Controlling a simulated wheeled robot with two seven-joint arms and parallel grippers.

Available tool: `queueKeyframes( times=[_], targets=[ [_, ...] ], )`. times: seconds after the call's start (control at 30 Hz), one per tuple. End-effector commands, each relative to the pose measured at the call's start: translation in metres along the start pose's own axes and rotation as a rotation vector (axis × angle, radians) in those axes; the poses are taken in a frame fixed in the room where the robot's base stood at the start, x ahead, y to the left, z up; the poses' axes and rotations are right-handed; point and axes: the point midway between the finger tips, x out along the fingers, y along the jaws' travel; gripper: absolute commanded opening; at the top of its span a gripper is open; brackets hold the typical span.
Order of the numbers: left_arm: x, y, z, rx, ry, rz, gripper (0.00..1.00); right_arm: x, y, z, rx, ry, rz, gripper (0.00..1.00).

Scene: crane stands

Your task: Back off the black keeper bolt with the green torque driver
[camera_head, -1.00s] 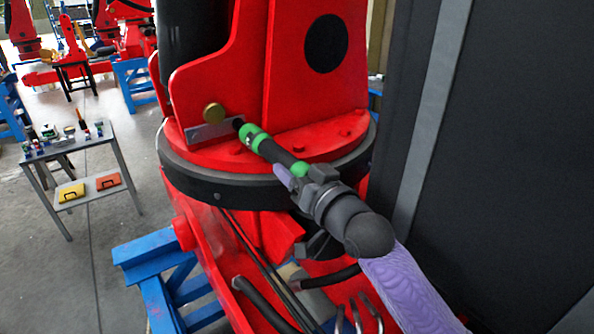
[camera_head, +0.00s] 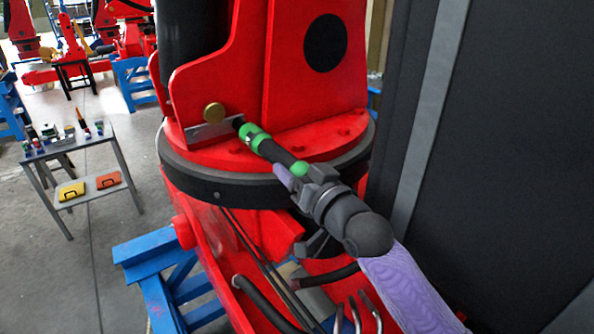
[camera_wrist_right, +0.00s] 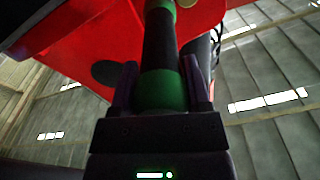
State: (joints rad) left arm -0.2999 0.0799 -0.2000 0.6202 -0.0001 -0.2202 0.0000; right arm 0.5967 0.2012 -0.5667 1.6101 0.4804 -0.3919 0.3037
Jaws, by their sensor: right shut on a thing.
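The green torque driver (camera_head: 271,149) is black with green bands and slants up and left from my right gripper (camera_head: 299,178). The gripper is shut on its rear end. In the right wrist view the driver (camera_wrist_right: 159,50) runs straight out from between the two fingers (camera_wrist_right: 160,88). Its tip reaches the right end of a grey metal keeper plate (camera_head: 208,133) on the red crane's round base. The black keeper bolt is not visible; the driver's tip covers that spot. My left gripper is not in view.
A large dark panel (camera_head: 500,150) stands close on the right of my arm. A grey cart (camera_head: 75,150) with small items and two cases stands at left. Blue stands (camera_head: 165,270) support the red crane (camera_head: 260,60). Hoses and cables hang below the round base.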

Motion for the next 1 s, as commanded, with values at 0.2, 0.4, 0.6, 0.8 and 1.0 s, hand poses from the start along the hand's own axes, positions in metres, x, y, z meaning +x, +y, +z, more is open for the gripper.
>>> queueKeyframes(
  times=[0.2, 0.4, 0.6, 0.8, 1.0],
  targets=[
    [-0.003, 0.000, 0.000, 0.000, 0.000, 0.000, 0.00, 0.000, -0.001, -0.002, 0.000, 0.005, -0.002, 0.00],
    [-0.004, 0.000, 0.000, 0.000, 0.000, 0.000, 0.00, -0.001, -0.001, -0.002, -0.001, 0.005, -0.002, 0.00],
    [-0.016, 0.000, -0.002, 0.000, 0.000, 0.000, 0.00, -0.014, -0.001, -0.005, -0.001, 0.004, -0.001, 0.00],
    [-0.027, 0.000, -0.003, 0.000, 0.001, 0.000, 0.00, -0.032, -0.001, -0.005, -0.001, 0.004, -0.001, 0.00],
    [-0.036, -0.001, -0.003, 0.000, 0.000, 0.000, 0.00, -0.048, -0.001, -0.006, 0.000, 0.006, -0.001, 0.00]
  ],
)
